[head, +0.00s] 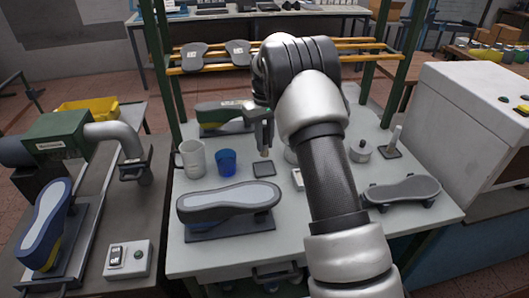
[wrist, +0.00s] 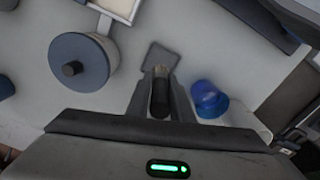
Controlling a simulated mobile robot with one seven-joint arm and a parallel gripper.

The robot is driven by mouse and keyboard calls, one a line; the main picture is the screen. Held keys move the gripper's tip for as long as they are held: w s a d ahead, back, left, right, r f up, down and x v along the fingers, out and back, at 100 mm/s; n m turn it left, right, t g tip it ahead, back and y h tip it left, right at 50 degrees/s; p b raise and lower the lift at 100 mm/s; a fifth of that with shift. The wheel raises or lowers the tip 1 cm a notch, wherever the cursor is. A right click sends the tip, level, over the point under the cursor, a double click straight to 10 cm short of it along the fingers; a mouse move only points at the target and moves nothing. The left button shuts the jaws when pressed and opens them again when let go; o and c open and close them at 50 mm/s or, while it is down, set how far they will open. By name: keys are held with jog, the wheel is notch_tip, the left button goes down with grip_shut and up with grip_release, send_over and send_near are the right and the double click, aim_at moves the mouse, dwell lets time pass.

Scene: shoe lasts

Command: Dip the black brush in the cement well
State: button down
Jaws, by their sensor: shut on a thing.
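My gripper (head: 262,128) is shut on the black brush, whose black handle (wrist: 160,98) shows between the fingers in the wrist view. The brush's pale lower part (head: 265,150) points down above a dark square stand (head: 264,168), which also shows in the wrist view (wrist: 161,56). I cannot tell whether the brush touches the stand. A round pot with a grey-blue top and a dark centre (wrist: 84,60) is left of the gripper in the wrist view. In the head view it is mostly behind my arm (head: 290,154). I cannot tell whether this is the cement well.
A blue cup (head: 226,160) and a white mug (head: 189,159) stand left of the brush. A shoe last (head: 228,198) lies in front. Right of my arm are a round lidded pot (head: 360,151), a second stand with a pale-handled brush (head: 393,144), and a grey sole-shaped piece (head: 402,190).

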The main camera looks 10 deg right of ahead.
jog(key=shift+s+d+r, duration=0.1)
jog(key=shift+d+r, duration=0.05)
jog(key=shift+r, duration=0.5)
jog(key=shift+d+r, duration=0.1)
jog(key=shift+r, duration=0.5)
jog(key=s+d+b, duration=0.6)
jog(key=s+d, duration=0.2)
jog(key=d, duration=0.5)
notch_tip(320, 180, down, 7)
jog(key=b, duration=0.5)
jog(key=shift+s+r, duration=0.15)
jog(key=shift+s+f, duration=0.1)
jog(key=shift+f, duration=0.5)
dwell(0.5)
notch_tip(320, 180, up, 7)
jog(key=p, duration=0.6)
